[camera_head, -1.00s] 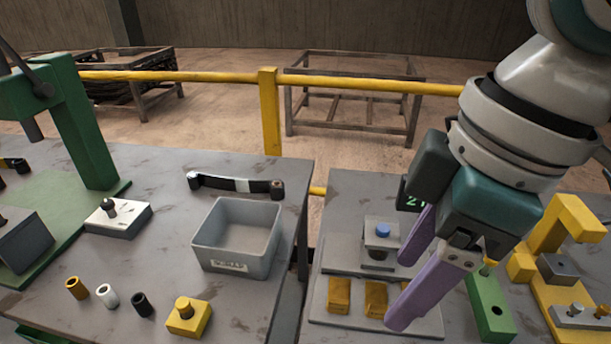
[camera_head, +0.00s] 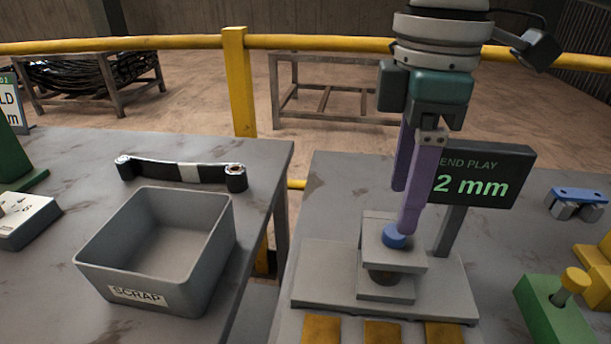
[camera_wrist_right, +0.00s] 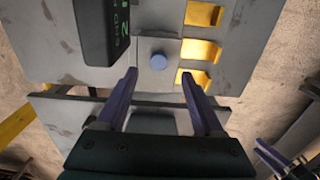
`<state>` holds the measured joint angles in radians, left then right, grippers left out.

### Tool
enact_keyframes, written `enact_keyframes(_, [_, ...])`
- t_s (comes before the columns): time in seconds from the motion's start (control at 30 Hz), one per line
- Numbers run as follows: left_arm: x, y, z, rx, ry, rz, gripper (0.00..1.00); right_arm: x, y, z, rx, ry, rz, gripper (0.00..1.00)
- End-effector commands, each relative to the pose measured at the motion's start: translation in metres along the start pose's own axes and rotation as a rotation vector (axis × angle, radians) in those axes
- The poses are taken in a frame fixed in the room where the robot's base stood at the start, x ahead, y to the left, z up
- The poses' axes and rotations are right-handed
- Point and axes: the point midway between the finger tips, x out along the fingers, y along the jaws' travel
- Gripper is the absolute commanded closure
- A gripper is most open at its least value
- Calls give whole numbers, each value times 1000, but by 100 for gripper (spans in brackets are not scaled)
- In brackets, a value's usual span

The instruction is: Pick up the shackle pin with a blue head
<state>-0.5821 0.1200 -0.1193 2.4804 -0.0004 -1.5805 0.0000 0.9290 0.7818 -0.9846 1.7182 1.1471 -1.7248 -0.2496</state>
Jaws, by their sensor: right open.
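The shackle pin's blue round head (camera_head: 394,237) sits on top of a grey block fixture (camera_head: 378,258); the rest of the pin is mostly hidden in the fixture. My right gripper (camera_head: 404,210) is open with purple fingers pointing down at the fixture. The near fingertip overlaps the head in the head view; I cannot tell if they touch. In the wrist view the jaws (camera_wrist_right: 159,74) are empty.
An end play display (camera_head: 482,177) stands close behind and right of the fixture. Yellow blocks (camera_head: 383,332) lie in front. A green block (camera_head: 553,312) is at right. A grey scrap bin (camera_head: 160,250) and a black strap-like part (camera_head: 180,171) are on the left table.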

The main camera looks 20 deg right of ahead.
Motion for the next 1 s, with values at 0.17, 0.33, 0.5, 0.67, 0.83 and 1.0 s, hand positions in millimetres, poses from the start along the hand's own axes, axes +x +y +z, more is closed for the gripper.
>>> enact_keyframes(0.17, [2,0,1,1,0,-1,50,31,0,2,0,-3,-3,31])
enact_keyframes(0.33, [4,0,1,1,1,-1,50,45,1,1,-2,-1,0,31])
enact_keyframes(0.5, [4,0,1,1,1,-1,50,46,1,1,-2,0,1,31])
enact_keyframes(0.67, [4,0,1,1,1,0,50,46,1,1,-2,0,1,44])
enact_keyframes(0.83, [4,0,1,1,2,0,50,45,1,1,-1,0,1,63])
enact_keyframes(1.0, [4,0,0,2,2,0,50,45,1,1,-1,0,2,82])
